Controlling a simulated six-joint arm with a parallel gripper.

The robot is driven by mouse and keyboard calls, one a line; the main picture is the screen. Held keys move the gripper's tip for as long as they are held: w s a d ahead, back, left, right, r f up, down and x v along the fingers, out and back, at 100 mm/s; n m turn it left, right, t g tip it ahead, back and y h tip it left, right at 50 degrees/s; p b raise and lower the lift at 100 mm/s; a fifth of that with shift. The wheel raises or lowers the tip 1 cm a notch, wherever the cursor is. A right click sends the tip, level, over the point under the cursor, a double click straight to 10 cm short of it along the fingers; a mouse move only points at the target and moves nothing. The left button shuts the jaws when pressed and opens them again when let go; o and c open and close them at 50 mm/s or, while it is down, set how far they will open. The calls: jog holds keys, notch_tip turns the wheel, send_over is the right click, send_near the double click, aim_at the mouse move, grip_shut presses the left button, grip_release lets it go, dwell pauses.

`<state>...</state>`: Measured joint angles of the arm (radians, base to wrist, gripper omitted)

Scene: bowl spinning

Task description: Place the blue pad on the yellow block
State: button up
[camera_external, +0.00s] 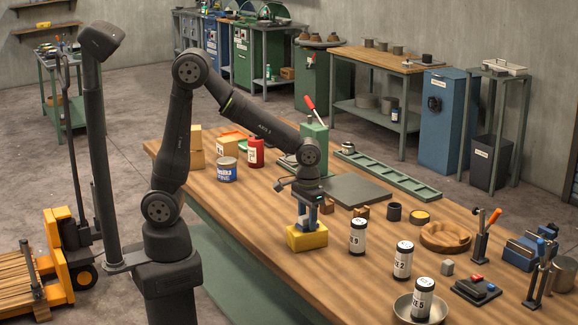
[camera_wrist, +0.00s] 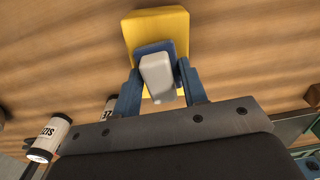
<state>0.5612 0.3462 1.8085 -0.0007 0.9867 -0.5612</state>
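The yellow block (camera_external: 307,239) rests on the wooden table below my gripper (camera_external: 308,213). It shows at the top centre of the wrist view (camera_wrist: 152,22). The blue pad (camera_wrist: 147,47) lies against the yellow block, at my fingertips, with a grey upright piece (camera_wrist: 157,76) rising from it. My blue fingers (camera_wrist: 160,66) stand on either side of the grey piece and the pad. I cannot tell whether they press on it or stand slightly apart. In the external view the fingers largely hide the pad.
Labelled canisters (camera_external: 358,236), (camera_external: 402,260) stand right of the block; another canister (camera_external: 422,297) stands in a metal dish. Small brown blocks (camera_external: 327,206) and a dark plate (camera_external: 352,190) lie behind. A blue-and-white can (camera_external: 226,170) and red bottle (camera_external: 255,152) stand to the left.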

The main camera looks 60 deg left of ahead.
aim_at(307, 216)
jog(key=o, duration=0.4)
jog(key=shift+o, duration=0.2)
notch_tip(307, 216, up, 12)
jog(key=shift+r, duration=0.15)
dwell(0.3)
notch_tip(307, 216, down, 12)
jog(key=shift+f, duration=0.15)
notch_tip(307, 216, up, 2)
jog(key=shift+r, duration=0.6)
jog(key=shift+f, duration=0.1)
